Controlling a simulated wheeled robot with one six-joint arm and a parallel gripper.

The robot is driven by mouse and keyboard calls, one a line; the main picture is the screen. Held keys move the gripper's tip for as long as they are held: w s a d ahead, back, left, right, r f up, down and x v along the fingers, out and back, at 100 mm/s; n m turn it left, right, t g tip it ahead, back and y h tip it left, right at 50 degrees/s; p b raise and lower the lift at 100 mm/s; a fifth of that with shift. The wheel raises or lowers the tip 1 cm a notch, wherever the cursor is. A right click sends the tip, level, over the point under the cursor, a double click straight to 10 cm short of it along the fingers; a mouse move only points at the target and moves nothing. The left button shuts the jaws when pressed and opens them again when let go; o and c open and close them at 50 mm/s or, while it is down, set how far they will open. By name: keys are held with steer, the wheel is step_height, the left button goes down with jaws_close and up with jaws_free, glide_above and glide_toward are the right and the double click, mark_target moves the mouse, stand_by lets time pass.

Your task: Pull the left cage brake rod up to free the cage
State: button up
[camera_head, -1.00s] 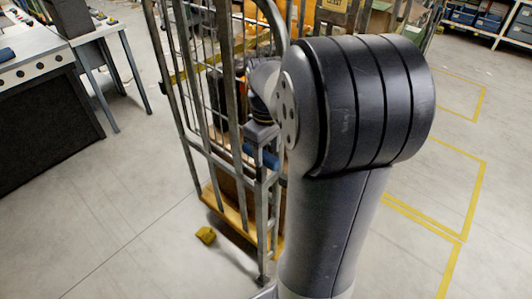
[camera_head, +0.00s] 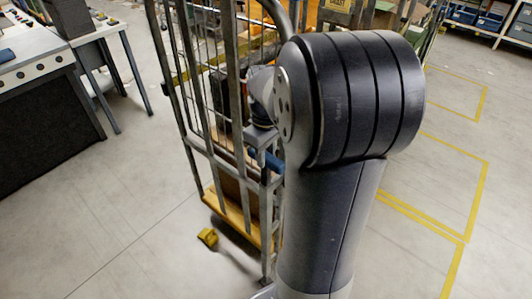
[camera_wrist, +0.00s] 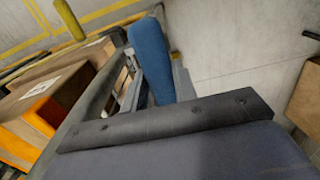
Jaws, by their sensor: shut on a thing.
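The roll cage (camera_head: 205,140) with grey metal bars stands left of my arm in the head view. The blue grip of the brake rod (camera_head: 267,160) shows at its near side, and fills the upper middle of the wrist view (camera_wrist: 150,60). My gripper (camera_head: 262,137) is at this blue grip, partly hidden behind my arm in the head view. In the wrist view, grey finger parts (camera_wrist: 160,84) lie on either side of the grip, and the gripper is shut on it. The lower rod is hidden.
Cardboard boxes (camera_wrist: 62,85) sit at left in the wrist view. A workbench (camera_head: 30,60) stands at left. The floor between bench and cage is clear.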

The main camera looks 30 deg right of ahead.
jaws_close()
steer(key=shift+r, duration=0.1)
step_height(320, 180, up, 6)
steer(key=p, duration=0.4)
steer(key=shift+p, duration=0.35)
steer(key=shift+w, duration=0.15)
